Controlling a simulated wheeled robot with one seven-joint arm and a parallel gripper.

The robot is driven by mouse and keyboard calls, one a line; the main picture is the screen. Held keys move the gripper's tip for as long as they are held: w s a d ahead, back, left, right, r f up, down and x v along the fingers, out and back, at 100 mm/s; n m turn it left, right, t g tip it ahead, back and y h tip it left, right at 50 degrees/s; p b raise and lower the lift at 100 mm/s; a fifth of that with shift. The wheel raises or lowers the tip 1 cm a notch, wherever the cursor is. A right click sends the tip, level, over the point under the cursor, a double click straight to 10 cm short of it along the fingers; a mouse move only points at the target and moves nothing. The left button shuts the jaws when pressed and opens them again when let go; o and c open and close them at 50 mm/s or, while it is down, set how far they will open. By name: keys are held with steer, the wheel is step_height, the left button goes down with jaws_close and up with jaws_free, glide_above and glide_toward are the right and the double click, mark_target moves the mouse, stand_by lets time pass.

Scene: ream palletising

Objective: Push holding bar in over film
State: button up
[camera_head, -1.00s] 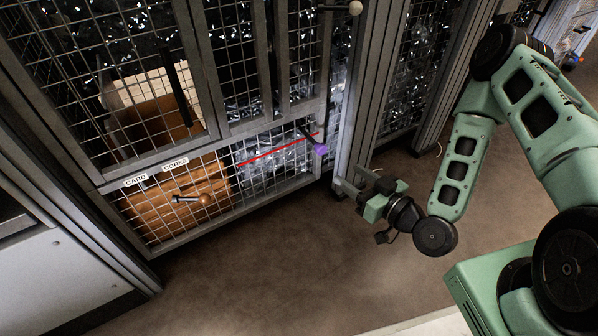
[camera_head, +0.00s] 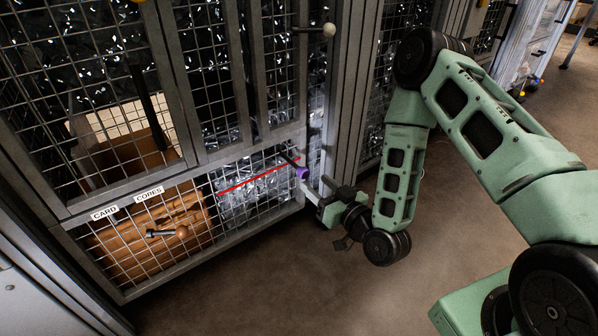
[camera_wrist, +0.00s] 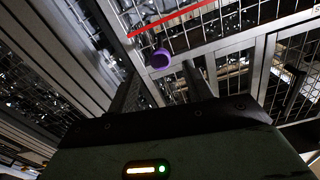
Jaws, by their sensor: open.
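The holding bar with a purple knob (camera_head: 302,172) sticks out of the cage front at the right end of the film compartment. Silvery film (camera_head: 255,197) lies behind the mesh there, with a red line (camera_head: 258,175) across its top. My gripper (camera_head: 317,188) is open and just right of and below the purple knob. In the wrist view the purple knob (camera_wrist: 161,59) appears between and beyond my two fingers (camera_wrist: 160,82), apparently not touched. Most of the bar behind the knob is hidden.
A white-knobbed bar (camera_head: 328,30) juts out above. A grey post (camera_head: 345,100) stands close by my gripper. The floor (camera_head: 300,270) is clear.

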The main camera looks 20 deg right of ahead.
mark_target(306, 175)
steer(key=b+x, duration=0.2)
steer(key=x, duration=0.6)
steer(key=shift+w+f, duration=0.1)
steer(key=shift+w, duration=0.1)
